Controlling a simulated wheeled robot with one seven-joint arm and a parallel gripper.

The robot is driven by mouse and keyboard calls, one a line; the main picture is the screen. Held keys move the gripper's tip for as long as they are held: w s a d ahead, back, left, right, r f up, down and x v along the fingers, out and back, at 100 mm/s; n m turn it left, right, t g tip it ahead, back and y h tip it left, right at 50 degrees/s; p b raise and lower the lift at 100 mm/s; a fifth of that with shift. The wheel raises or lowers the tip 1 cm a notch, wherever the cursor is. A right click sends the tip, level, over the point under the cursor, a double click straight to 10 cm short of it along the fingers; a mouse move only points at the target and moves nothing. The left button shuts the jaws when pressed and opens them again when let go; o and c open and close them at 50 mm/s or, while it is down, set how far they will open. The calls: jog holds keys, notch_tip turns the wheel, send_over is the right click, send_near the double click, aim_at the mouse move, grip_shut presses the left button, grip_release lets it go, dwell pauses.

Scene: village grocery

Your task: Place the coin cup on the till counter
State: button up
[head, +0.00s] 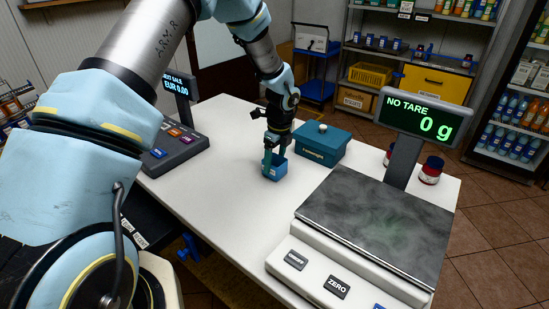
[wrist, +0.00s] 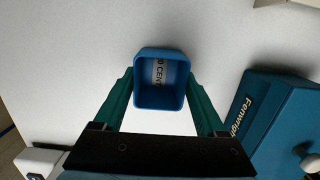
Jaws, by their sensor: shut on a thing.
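The coin cup (head: 275,171) is a small blue square cup. My gripper (head: 274,150) is shut on the cup, with a green finger on each side in the wrist view (wrist: 160,92). The cup is upright, over the white till counter (head: 225,200). I cannot tell whether its base touches the counter or is slightly above it.
A teal box (head: 322,145) with a pale knob stands just right of the cup. A till (head: 174,148) is at the left. A scale (head: 375,225) fills the front right, with jars (head: 431,170) behind it. The counter between till and scale is clear.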

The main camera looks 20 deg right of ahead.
jog(key=shift+f, duration=0.15)
jog(key=o, duration=1.3)
jog(key=shift+c, duration=0.2)
notch_tip(320, 180, up, 12)
jog(key=s+b, duration=0.1)
jog(key=b, duration=0.3)
jog(key=a+r+n, duration=0.2)
jog(key=a+n, duration=1)
jog(key=a, duration=0.6)
jog(key=s+a+n, duration=0.4)
jog(key=a+n, duration=0.4)
jog(key=a, duration=0.1)
jog(key=s+a+n, duration=0.5)
jog(key=a+n, duration=0.4)
jog(key=shift+r+n+h, duration=0.2)
jog(key=shift+n+h, duration=0.1)
jog(key=shift+h, duration=0.1)
